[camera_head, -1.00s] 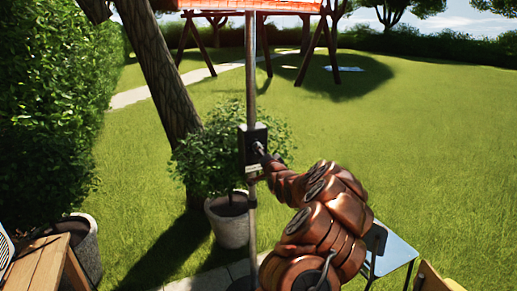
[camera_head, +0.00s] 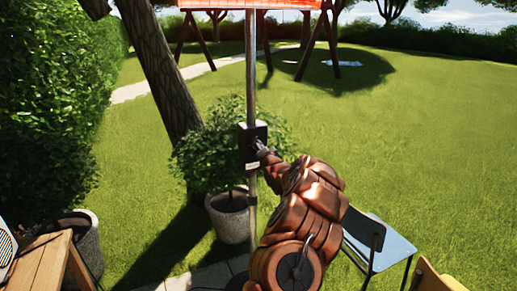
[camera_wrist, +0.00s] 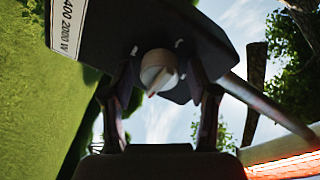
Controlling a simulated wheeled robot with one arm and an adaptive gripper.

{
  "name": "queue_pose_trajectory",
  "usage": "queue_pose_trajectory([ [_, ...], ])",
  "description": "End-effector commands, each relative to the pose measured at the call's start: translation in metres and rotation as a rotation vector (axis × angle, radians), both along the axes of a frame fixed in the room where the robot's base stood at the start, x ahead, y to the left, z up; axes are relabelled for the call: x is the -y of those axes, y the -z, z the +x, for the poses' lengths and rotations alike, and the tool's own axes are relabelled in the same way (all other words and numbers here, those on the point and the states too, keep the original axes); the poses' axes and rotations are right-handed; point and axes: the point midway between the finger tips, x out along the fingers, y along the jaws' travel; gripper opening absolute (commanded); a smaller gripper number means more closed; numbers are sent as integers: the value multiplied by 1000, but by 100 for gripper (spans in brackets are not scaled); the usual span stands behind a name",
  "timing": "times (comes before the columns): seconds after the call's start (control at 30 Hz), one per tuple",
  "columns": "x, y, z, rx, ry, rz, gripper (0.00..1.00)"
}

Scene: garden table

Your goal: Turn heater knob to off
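The heater's dark control box (camera_head: 251,147) is fixed on a thin metal pole in the head view. In the wrist view the box (camera_wrist: 110,32) fills the top and carries a round white knob (camera_wrist: 157,68) with a ridge across its face, slanting in the picture. My gripper (camera_wrist: 160,92) is open, one finger on each side of the knob, with visible gaps beside it. In the head view my gripper (camera_head: 262,149) is right at the box's front and hides the knob. The heater's element (camera_head: 285,4) glows orange-red at the top.
A potted bush (camera_head: 229,215) stands behind the pole. A wooden bench (camera_head: 42,262) is at the lower left. A blue-topped chair (camera_head: 385,243) and a yellow chair (camera_head: 432,278) are at the lower right, close to my arm. Open lawn lies beyond.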

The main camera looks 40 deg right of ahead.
Motion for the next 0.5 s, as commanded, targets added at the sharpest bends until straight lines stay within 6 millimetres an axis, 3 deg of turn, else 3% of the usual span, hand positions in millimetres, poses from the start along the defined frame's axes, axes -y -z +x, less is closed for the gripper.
queue_pose_trajectory([
  [0.07,0,0,0,0,0,0,47],
  [0.43,0,0,0,-1,1,0,9],
  [0.5,0,0,0,-1,1,0,7],
])
